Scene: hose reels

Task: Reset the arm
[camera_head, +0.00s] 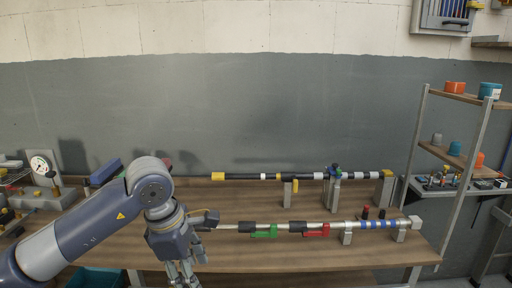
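My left arm (80,235) comes in from the left, bent at a grey elbow joint above the wooden workbench (260,254). My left gripper (185,278) hangs down in front of the bench at the bottom of the view. Its fingertips are cut off by the bottom edge, so I cannot tell whether it is open or shut, and I see nothing held in it. My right arm and gripper are out of view.
A long rod (340,226) with green and red clamps lies along the bench on grey supports. A black rod (245,176) runs behind it. A gauge (40,166) stands at left. A metal shelf (462,98) with orange and teal cups is at right.

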